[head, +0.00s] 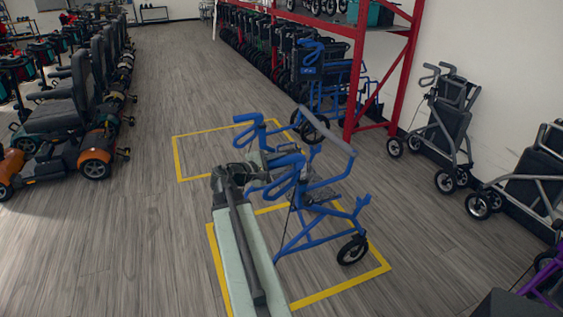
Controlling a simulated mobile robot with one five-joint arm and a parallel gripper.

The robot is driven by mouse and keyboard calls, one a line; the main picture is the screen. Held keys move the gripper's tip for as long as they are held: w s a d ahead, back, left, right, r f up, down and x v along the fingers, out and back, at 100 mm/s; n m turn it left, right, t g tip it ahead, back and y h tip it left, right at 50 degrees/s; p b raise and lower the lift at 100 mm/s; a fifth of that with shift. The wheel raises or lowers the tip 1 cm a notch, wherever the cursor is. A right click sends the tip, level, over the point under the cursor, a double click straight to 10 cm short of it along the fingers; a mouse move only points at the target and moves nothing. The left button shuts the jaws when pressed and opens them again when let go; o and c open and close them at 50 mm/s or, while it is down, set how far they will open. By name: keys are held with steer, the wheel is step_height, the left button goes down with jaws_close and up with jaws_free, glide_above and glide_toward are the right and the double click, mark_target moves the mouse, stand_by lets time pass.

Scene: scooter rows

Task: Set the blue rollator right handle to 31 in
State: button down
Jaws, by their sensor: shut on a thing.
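The blue rollator (307,238) stands upright on the floor in the middle of the head view, with a grey-blue backrest bar (337,143). Its far handle (246,130) points left. Its near handle, the right one (289,163), is closer to me and also points left. My arm reaches up from the bottom of the view to the rollator's left side. My gripper (251,178) is at the near handle and shut on it. The fingertips are small and partly hidden, so the exact grip point is unclear. I cannot read any height marks.
Yellow floor outlines (345,286) lie around and beyond the rollator. Mobility scooters (75,120) line the left. A red rack (384,80) with more blue walkers stands behind right. Grey rollators (445,125) stand along the right wall. The wood floor at left centre is clear.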

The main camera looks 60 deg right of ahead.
mark_target(280, 179)
step_height(280, 179, down, 5)
steer(key=b, duration=0.3)
steer(key=shift+f+b, duration=0.15)
steer(key=shift+b, duration=0.25)
steer(key=shift+s+a, duration=0.15)
steer(key=c, duration=1.1)
jaws_free()
steer(key=shift+o, duration=0.2)
steer(key=shift+w+a+r, duration=0.1)
steer(key=shift+w+r, duration=0.1)
steer(key=shift+r, duration=0.05)
steer(key=p+v, duration=0.2)
steer(key=v, duration=0.5)
steer(key=shift+a, duration=0.25)
steer(key=shift+w, duration=0.1)
